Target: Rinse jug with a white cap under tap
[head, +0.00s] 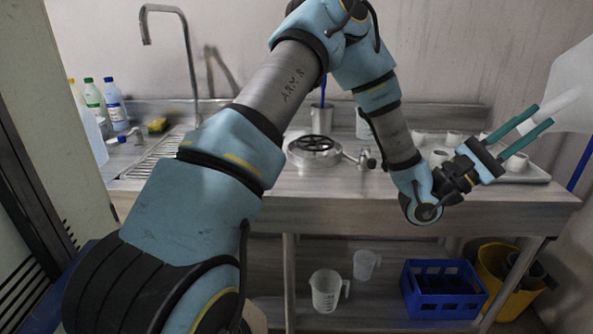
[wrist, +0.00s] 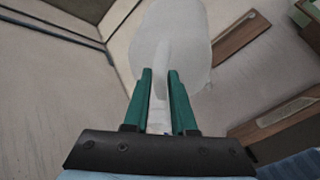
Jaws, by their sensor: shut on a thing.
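My gripper (head: 530,125) has green fingers and is at the right of the head view, raised above the right end of the counter. It is shut on a white translucent jug (head: 570,93), which is cut off by the right edge. In the wrist view the jug (wrist: 172,45) extends beyond the green fingers (wrist: 160,95), with its handle between them. Its cap cannot be made out in either view. The tap (head: 184,45) is a tall curved metal spout at the back left of the counter, far from the jug.
Several bottles (head: 104,100) and a yellow sponge (head: 157,125) stand left of the tap. A ribbed drainer (head: 155,158) lies before it. A round metal fixture (head: 315,148) is mid-counter. A tray (head: 535,172) of white cups is below my gripper. A blue crate (head: 443,290) and measuring jugs (head: 326,290) sit below.

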